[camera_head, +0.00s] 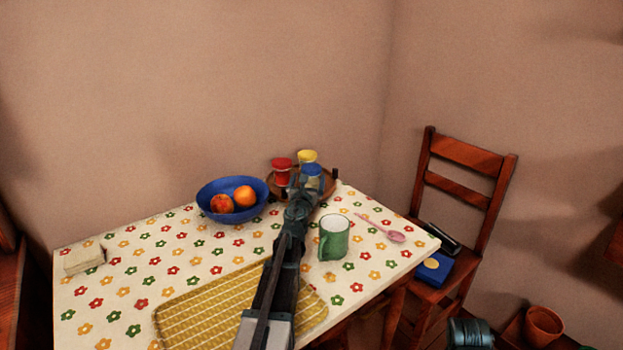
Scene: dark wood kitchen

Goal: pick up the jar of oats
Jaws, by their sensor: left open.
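Two small jars stand on a round wooden tray (329,188) at the table's far corner. One has a yellow lid (308,156) and a blue body; the other is a red jar (281,167) to its left. I cannot read which one holds oats. My left gripper (307,182) is open at the tray, in front of the yellow-lidded jar and hiding much of its lower body. I cannot tell whether the fingers touch it.
A blue bowl (208,204) with fruit is left of the tray. A chair (469,199) stands right of the table (120,290).

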